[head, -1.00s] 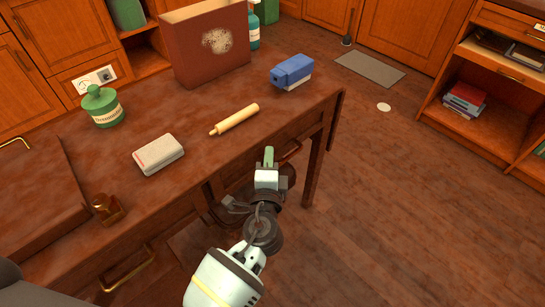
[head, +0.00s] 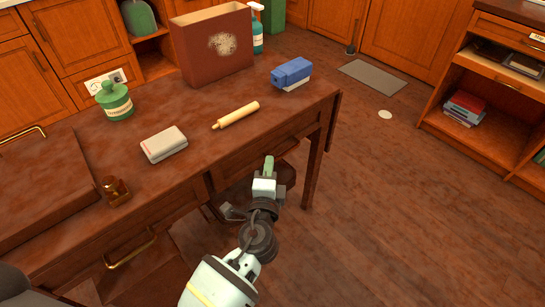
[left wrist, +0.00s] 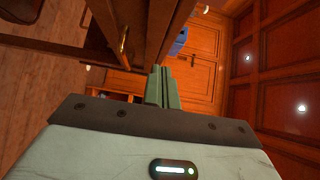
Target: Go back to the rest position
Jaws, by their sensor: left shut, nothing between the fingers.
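My left gripper (head: 268,166) is in front of the desk's near edge, apart from it and over the floor. Its green fingers (left wrist: 162,88) are together and empty in the left wrist view. My right gripper does not show in any view. The brown wooden desk (head: 215,150) stands beyond my left arm, with its top clear of the gripper.
On the desk are a rolling pin (head: 237,115), a grey-white box (head: 164,145), a green jar (head: 114,101), a brown box (head: 205,55), a blue object (head: 291,73) and a small brown bottle (head: 116,190). Open floor (head: 400,210) lies to the right.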

